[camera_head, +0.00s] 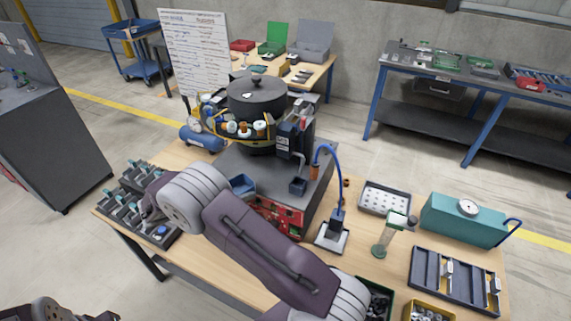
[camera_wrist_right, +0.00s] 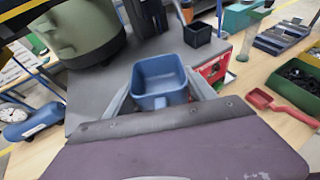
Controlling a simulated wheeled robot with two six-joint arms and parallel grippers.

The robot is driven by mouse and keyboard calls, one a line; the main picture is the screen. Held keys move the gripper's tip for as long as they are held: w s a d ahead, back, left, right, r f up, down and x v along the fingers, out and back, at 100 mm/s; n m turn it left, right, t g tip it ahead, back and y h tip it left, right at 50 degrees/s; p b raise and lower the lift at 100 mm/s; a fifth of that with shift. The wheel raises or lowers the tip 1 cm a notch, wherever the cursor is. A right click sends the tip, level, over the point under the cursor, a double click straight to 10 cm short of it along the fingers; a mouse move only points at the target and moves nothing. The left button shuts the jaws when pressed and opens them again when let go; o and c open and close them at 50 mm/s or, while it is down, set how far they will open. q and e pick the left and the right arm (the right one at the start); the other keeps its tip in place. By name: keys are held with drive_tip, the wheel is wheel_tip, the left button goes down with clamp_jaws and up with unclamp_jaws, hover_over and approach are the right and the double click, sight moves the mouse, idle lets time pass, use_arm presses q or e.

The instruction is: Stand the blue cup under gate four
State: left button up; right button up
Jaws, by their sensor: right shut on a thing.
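The blue cup (camera_head: 242,186) is a small, square, open-topped cup over the grey feeder base (camera_head: 230,162). In the right wrist view the cup (camera_wrist_right: 160,82) looks upright and empty, with a finger on each side. My right gripper (camera_wrist_right: 162,88) is shut on it. In the head view my right arm hides most of that gripper. I cannot tell whether the cup touches the base. The black bowl feeder (camera_head: 256,96) carries several orange and white parts along its front. No gate number is readable. My left gripper is not in view.
A dark square cup (camera_head: 298,187) stands on the base to the right, below the feeder's outlet.

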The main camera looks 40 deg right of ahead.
drive_tip(key=p, duration=0.3)
approach(284, 171)
drive_tip(key=d, duration=0.4)
drive_tip(key=shift+w+d+r, duration=0.1)
drive_tip(key=shift+w+r, duration=0.1)
drive_tip(key=shift+r, duration=0.15)
drive_tip(key=shift+d, duration=0.7)
drive_tip(key=d, duration=0.3)
drive_tip(key=shift+w+d+r+p, duration=0.1)
drive_tip(key=shift+w+d+p, duration=0.05)
drive_tip(key=shift+p, duration=0.25)
drive_tip(key=shift+d+f, duration=0.15)
drive_tip(key=shift+f, duration=0.45)
drive_tip(key=shift+c, duration=0.9)
drive_tip(key=shift+f, duration=0.3)
drive_tip(key=shift+w+f, duration=0.1)
drive_tip(key=shift+f, duration=0.1)
drive_tip(key=o, duration=1.7)
drive_tip(key=shift+o, duration=0.2)
